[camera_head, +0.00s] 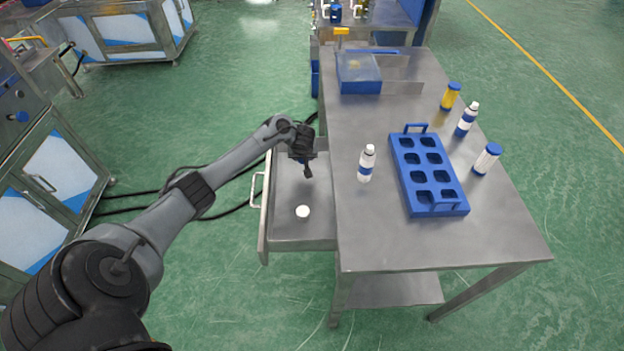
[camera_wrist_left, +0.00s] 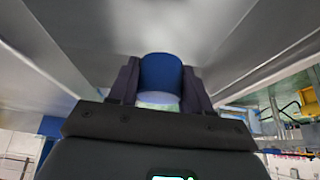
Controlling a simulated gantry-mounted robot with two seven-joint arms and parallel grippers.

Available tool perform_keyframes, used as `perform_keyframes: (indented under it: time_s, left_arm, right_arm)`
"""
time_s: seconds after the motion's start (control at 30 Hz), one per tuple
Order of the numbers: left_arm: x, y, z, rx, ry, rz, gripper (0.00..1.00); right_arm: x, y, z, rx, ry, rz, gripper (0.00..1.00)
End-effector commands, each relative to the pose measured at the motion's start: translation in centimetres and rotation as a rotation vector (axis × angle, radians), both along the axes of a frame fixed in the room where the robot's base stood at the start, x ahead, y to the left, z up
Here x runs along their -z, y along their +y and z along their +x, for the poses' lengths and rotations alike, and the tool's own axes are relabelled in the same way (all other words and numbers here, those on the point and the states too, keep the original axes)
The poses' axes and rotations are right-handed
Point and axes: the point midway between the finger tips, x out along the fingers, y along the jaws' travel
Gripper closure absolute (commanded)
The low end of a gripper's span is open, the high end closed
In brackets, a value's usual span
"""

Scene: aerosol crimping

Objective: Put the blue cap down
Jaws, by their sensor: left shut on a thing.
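My left gripper (camera_head: 307,172) reaches into the open drawer (camera_head: 285,236) at the left side of the metal table. The left wrist view shows its two dark fingers (camera_wrist_left: 160,85) shut on the blue cap (camera_wrist_left: 160,72), one on each side. In the head view the cap is mostly hidden by the gripper, with only a little blue showing. I cannot tell whether the cap touches the drawer floor. A white round cap (camera_head: 302,212) lies in the drawer, nearer the front than the gripper. My right gripper is not in view.
On the table (camera_head: 390,245) stand a blue rack (camera_head: 408,188) with empty holes, a white bottle (camera_head: 366,163) near the drawer, and several bottles along the right side. A blue bin (camera_head: 360,87) sits at the back. The drawer floor around the white cap is clear.

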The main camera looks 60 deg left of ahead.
Motion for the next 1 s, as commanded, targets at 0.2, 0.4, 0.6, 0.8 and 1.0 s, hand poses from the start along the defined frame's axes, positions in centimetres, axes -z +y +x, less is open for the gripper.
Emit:
perform_keyframes:
  time_s: [0.2,0.4,0.6,0.8,1.0]
  left_arm:
    - [2.8,0.0,0.0,-0.001,-0.001,0.001,0.86]
    - [3.8,0.0,0.0,0.001,0.000,0.001,0.86]
    - [6.3,0.0,0.0,0.000,-0.001,0.001,0.86]
    - [6.8,0.0,0.0,0.000,-0.001,0.000,0.86]
    - [6.9,0.0,0.0,0.000,-0.001,0.000,0.86]
  right_arm:
    - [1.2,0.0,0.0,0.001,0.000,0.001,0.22]
    - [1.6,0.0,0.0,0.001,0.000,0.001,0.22]
    - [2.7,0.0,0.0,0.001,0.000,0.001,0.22]
    - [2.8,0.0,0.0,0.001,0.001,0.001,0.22]
    - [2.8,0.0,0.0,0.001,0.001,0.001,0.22]
